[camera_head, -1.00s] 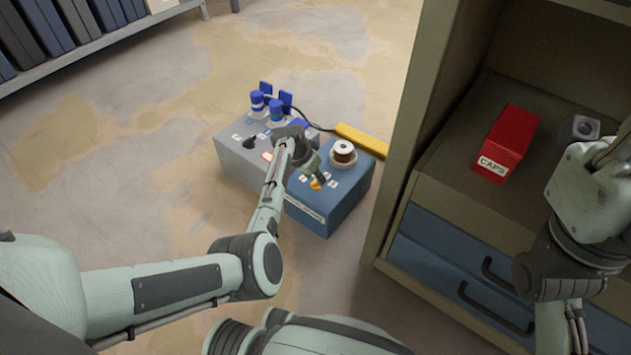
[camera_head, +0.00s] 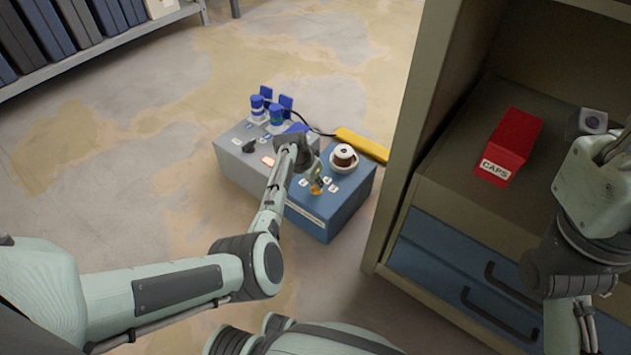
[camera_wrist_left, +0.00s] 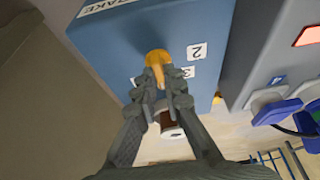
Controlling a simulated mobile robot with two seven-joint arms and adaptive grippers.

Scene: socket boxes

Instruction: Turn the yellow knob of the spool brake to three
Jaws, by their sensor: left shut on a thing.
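The spool brake is a blue box (camera_head: 330,215) on the floor, with a white and brown spool (camera_head: 343,157) on top. Its yellow knob (camera_head: 316,191) is near the front edge, partly hidden by my left gripper (camera_head: 318,186). In the left wrist view, my left gripper (camera_wrist_left: 165,88) is shut on the yellow knob (camera_wrist_left: 157,57), a finger on each side of its grip. The label 2 (camera_wrist_left: 197,51) is clear and the label 3 (camera_wrist_left: 188,72) is partly covered by a finger. I cannot tell exactly which number the knob points to.
A grey box (camera_head: 235,165) with blue plugs and a black knob adjoins the blue one at left. A yellow bar (camera_head: 362,145) lies behind. A cabinet (camera_head: 410,150) at right holds a red CAPS box (camera_head: 510,145) and a small grey block (camera_head: 587,122).

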